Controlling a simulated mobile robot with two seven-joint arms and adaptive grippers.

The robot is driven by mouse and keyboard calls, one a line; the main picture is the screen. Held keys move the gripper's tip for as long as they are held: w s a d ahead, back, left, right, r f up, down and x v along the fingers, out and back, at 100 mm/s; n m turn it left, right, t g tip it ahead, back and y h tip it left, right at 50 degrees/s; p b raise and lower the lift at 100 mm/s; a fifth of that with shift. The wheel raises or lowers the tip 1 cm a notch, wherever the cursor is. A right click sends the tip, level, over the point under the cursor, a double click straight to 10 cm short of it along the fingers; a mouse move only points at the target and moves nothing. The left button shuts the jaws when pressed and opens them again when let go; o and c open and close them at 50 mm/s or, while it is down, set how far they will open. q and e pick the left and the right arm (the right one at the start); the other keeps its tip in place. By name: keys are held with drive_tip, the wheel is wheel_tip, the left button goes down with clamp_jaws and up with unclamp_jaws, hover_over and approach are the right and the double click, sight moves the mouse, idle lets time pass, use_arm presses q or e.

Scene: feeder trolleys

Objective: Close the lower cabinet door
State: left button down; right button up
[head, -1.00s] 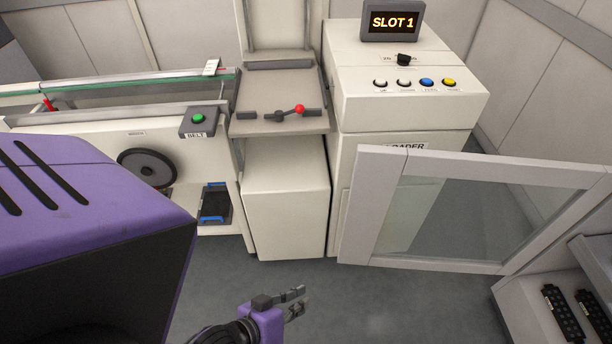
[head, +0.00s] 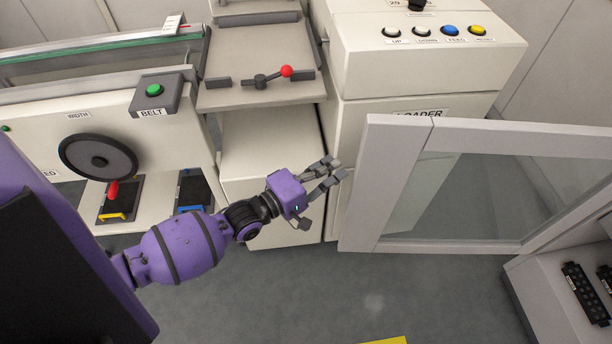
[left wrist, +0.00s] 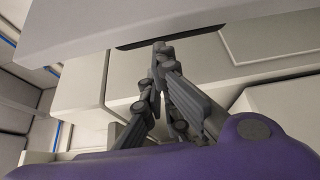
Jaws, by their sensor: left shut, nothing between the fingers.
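A pale grey framed door with a clear glass panel (head: 400,185) stands open at the right of the head view. Its free left edge is in front of the loader cabinet, and its right side runs to the low cabinet (head: 545,290) at bottom right. My left gripper (head: 336,174) is shut and empty, just left of the door's left edge. I cannot tell whether it touches the door. In the left wrist view the closed fingertips (left wrist: 160,52) point at a dark slot under a pale grey panel (left wrist: 170,15). My right gripper is not in view.
The loader (head: 425,65) with its row of buttons stands behind the door. A box-shaped white cabinet (head: 270,150) is behind my left arm. The belt unit with a dark handwheel (head: 98,157) is at left. Open grey floor (head: 300,290) lies in front.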

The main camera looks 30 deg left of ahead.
use_arm(q)
drive_tip(key=shift+x, duration=1.35)
